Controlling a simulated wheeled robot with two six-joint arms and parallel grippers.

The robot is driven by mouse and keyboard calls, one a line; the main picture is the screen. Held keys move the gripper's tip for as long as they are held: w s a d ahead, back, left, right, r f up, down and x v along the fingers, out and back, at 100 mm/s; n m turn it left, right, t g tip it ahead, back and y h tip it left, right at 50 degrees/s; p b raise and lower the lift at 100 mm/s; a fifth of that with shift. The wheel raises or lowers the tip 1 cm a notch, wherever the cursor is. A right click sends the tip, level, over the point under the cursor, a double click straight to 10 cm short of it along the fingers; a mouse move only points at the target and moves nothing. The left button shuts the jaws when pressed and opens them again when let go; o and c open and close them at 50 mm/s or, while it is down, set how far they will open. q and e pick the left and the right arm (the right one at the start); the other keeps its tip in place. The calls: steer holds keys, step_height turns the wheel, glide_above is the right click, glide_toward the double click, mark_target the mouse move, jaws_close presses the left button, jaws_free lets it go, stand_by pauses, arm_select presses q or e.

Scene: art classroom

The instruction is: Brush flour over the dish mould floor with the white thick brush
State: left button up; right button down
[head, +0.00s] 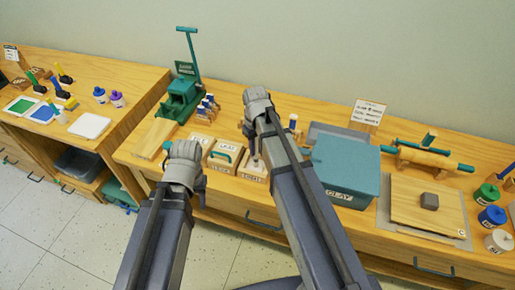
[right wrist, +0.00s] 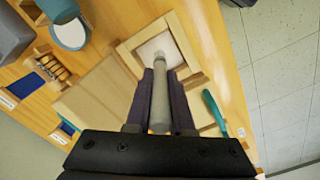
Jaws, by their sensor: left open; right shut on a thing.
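My right gripper (right wrist: 160,90) is shut on a pale grey-white thick cylindrical brush (right wrist: 161,98). The brush's far end reaches over the white floor of a square wooden-framed mould (right wrist: 128,52) in the right wrist view. I cannot tell whether the brush touches that floor. In the head view my right gripper (head: 254,152) points down at the row of wooden boxes, above the rightmost one (head: 252,175). My left gripper (head: 182,160) is open and empty over the left end of this row; its fingertips are mostly hidden by the wrist.
A teal tub with a white top (right wrist: 69,32) stands beyond the mould. A box with a green handle (head: 222,154) sits beside the mould. A teal clay bin (head: 345,170) is close to the right arm. A green press (head: 182,95) stands at the back left, and a wooden board (head: 410,205) lies at right.

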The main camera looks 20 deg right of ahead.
steer(key=shift+w+a, duration=0.2)
steer(key=shift+a, duration=0.05)
steer(key=shift+w+a, duration=0.2)
steer(key=shift+a, duration=0.1)
steer(key=shift+s+d, duration=0.15)
stand_by(0.5)
steer(key=shift+s+d, duration=0.15)
steer(key=shift+d, duration=0.1)
steer(key=shift+d, duration=0.1)
steer(key=shift+s+d, duration=0.25)
steer(key=shift+s, duration=0.05)
steer(key=shift+s+d, duration=0.1)
steer(key=shift+d, duration=0.05)
steer(key=shift+s+d, duration=0.15)
steer(key=shift+d, duration=0.15)
steer(key=shift+r, duration=0.1)
stand_by(0.4)
